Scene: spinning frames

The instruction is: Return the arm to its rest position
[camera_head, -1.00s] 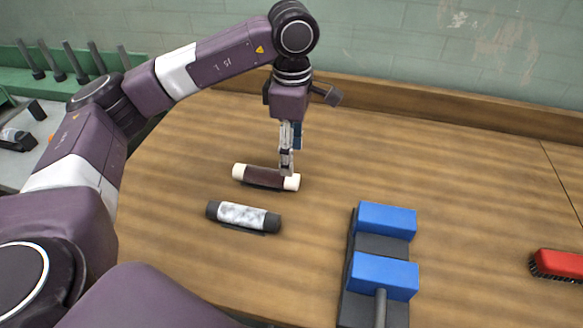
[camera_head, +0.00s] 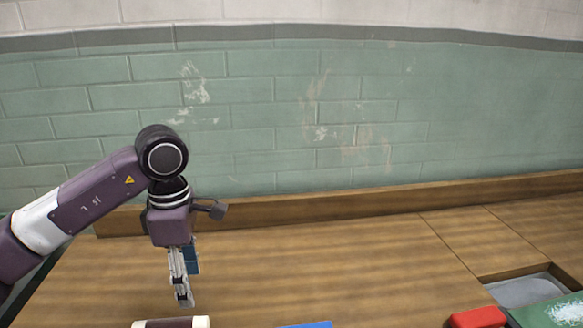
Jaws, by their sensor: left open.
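My left arm comes in from the left, and its gripper (camera_head: 183,298) points down over the wooden table. The gripper is open, with nothing seen between its fingers. A dark brown roller with pale ends (camera_head: 172,323) shows at the bottom edge, just below the fingertips in the picture; most of it is cut off. I cannot tell how large the gap to it is. My right arm is not in view.
The wooden table (camera_head: 330,270) is clear in the middle. A blue block (camera_head: 308,325) peeks in at the bottom edge. A red brush (camera_head: 478,318), a green board (camera_head: 550,314) and a sunken grey basin (camera_head: 522,291) are at the lower right. A brick wall (camera_head: 300,120) stands behind.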

